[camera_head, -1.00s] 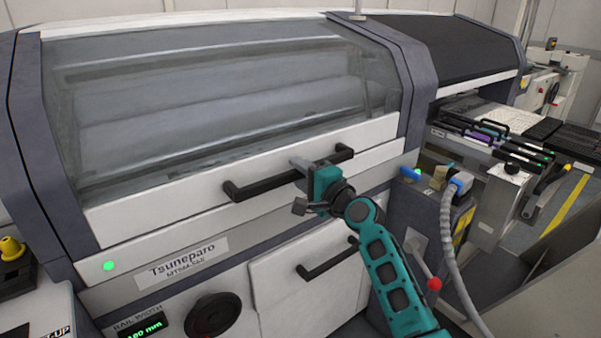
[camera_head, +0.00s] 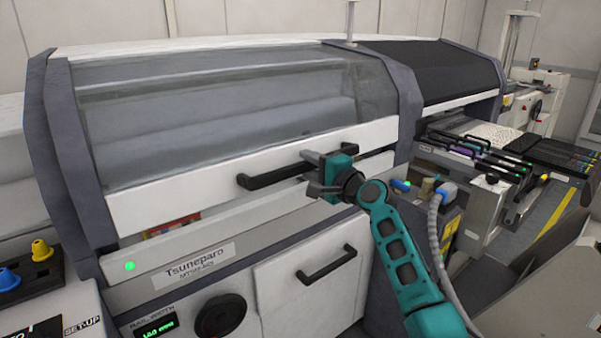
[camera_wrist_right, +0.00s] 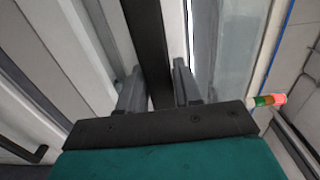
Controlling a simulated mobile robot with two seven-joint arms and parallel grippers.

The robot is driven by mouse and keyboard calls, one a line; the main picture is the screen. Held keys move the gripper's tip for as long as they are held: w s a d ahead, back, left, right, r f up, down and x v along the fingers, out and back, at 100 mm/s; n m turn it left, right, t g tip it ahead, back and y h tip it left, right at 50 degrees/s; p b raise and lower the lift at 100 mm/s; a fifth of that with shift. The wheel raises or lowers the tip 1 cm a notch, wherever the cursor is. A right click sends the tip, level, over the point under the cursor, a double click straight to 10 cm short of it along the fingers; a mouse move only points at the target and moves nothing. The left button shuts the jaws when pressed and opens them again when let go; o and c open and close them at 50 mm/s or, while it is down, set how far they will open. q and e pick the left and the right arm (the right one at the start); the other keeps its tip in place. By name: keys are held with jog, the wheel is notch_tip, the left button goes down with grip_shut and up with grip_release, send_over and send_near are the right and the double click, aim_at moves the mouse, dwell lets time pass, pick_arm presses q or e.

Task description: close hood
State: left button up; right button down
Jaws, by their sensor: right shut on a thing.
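The hood (camera_head: 235,102) of the machine is a see-through curved cover with a white lower bar (camera_head: 190,186). A gap shows under the bar at its left part, with a red and yellow patch (camera_head: 172,226) inside, so the hood stands slightly raised. A black handle (camera_head: 265,180) runs along the bar. My teal right gripper (camera_head: 318,160) is at the right part of the handle. In the right wrist view, the gripper's two grey fingers (camera_wrist_right: 158,88) are on either side of the black handle (camera_wrist_right: 148,40), shut on it. My left gripper is not in view.
A lower drawer with a black handle (camera_head: 327,264) and a round knob (camera_head: 220,316) lie below the hood. A dark second hood (camera_head: 435,72) and a feeder trolley (camera_head: 480,150) stand at the right. Yellow and blue buttons (camera_head: 40,250) are at the left.

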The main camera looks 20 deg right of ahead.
jog(key=shift+s+d+r, duration=0.1)
jog(key=shift+s+r, duration=0.1)
jog(key=shift+r, duration=0.7)
jog(key=c, duration=1.1)
grip_release()
jog(key=shift+c, duration=0.2)
jog(key=shift+o, duration=1.3)
jog(key=shift+f, duration=0.25)
jog(key=v, duration=1.3)
jog(key=shift+w, duration=0.1)
